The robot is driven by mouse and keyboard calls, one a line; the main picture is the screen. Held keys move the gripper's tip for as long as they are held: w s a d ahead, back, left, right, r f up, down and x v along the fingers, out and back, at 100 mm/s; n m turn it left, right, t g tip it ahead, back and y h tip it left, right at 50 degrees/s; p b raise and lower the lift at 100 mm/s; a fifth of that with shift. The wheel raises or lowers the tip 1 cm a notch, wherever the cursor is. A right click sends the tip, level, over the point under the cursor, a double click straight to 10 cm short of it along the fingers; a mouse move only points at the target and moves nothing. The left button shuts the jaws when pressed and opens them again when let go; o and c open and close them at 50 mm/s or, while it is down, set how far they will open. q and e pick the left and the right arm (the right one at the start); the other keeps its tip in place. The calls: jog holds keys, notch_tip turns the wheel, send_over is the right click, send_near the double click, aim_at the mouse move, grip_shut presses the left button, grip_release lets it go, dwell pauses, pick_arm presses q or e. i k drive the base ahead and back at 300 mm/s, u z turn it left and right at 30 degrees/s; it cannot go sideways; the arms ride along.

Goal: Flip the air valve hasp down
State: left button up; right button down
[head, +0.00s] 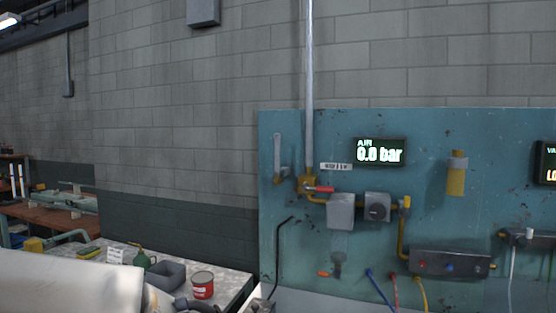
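The air valve (304,184) is a brass-yellow fitting at the foot of a vertical grey pipe, on the left part of a blue panel. Its red handle (320,189) points to the right, about level. A narrow grey metal strip (277,155), which looks like the hasp, stands upright on the panel, left of the pipe. Its lower end is near a small bracket (285,175) beside the valve. Neither of my grippers shows in the head view.
The blue panel (400,127) carries an air display (380,151) reading 0.0 bar, a grey regulator box (341,211), a gauge (377,206) and a manifold (440,263) with hoses.

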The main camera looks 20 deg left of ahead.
aim_at(278, 173)
jog(key=z, duration=0.05)
jog(key=k, duration=0.6)
jog(key=u, duration=0.45)
jog(key=i, duration=1.4)
jog(key=z, duration=0.1)
